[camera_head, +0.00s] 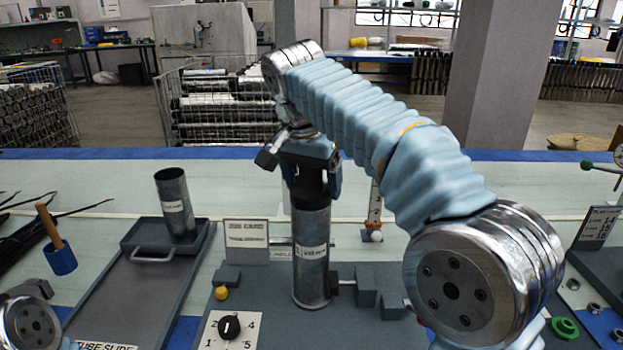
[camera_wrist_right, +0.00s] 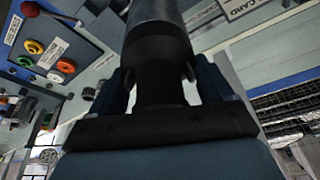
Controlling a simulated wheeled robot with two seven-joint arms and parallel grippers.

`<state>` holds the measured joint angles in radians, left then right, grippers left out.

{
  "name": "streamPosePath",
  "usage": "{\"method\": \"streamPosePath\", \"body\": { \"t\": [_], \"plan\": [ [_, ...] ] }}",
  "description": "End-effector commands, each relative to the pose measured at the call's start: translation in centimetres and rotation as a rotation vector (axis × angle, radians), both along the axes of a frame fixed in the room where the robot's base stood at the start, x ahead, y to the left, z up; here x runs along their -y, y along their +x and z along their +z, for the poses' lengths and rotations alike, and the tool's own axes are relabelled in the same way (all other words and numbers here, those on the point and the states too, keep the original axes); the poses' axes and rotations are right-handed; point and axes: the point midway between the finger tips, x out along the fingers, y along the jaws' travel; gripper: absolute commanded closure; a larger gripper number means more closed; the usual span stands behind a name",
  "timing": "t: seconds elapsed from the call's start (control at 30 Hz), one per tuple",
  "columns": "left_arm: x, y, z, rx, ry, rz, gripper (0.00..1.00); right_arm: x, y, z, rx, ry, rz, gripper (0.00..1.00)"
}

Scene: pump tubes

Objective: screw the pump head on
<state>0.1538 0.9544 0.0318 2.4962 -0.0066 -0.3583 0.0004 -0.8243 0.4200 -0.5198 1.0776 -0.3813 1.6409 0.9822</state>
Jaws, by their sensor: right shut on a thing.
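A steel tube (camera_head: 311,262) with a white label stands upright at a clamp (camera_head: 366,285) on the grey fixture. The black pump head (camera_head: 308,195) is at the tube's top, in line with it; whether the threads are engaged I cannot tell. My right gripper (camera_head: 310,172) comes from above and is shut on the pump head, hiding its upper part. In the right wrist view, the dark pump head (camera_wrist_right: 158,50) stands between the two fingers (camera_wrist_right: 163,90). My left gripper is out of view.
A small sign (camera_head: 246,241), a yellow button (camera_head: 221,293) and a numbered dial (camera_head: 231,327) sit near the fixture. A blue cup (camera_head: 61,259) with a wooden-handled tool is far left.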

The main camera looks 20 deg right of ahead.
Motion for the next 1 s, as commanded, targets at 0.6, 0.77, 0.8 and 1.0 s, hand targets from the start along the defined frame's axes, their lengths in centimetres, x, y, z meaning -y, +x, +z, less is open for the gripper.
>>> {"method": "streamPosePath", "body": {
  "t": [0.6,0.77,0.8,1.0],
  "plan": [
    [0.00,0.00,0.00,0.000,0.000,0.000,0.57,0.33,-0.14,0.04,0.002,-0.003,-0.370,0.56],
    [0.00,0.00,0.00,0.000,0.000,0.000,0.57,0.35,-0.17,0.05,0.001,-0.002,-0.371,0.56],
    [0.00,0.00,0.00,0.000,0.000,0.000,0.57,0.34,-0.16,0.05,0.001,-0.002,-0.371,0.56],
    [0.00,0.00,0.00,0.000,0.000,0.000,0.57,0.35,-0.24,0.03,0.002,-0.004,-0.595,0.56]
  ]
}}
